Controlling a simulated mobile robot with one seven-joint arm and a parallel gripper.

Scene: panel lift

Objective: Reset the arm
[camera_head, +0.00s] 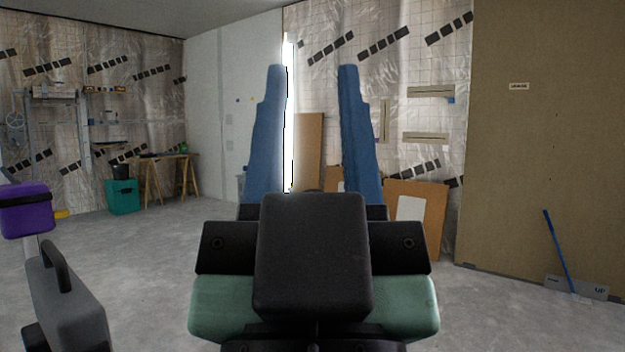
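My gripper (313,75) is in the middle of the view, close to the camera, with its black and green body at the bottom. Its two long blue fingers point up and stand well apart. No object shows held between them; the far wall and a bright vertical strip of light (289,120) show through the gap. The rest of my arm behind the gripper body is mostly hidden.
A large brown panel (540,130) stands at the right, with a blue-handled tool (558,245) leaning on it. Smaller boards (434,215) lean on the back wall. A sawhorse table (165,160) and a teal bin (123,197) stand far left.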

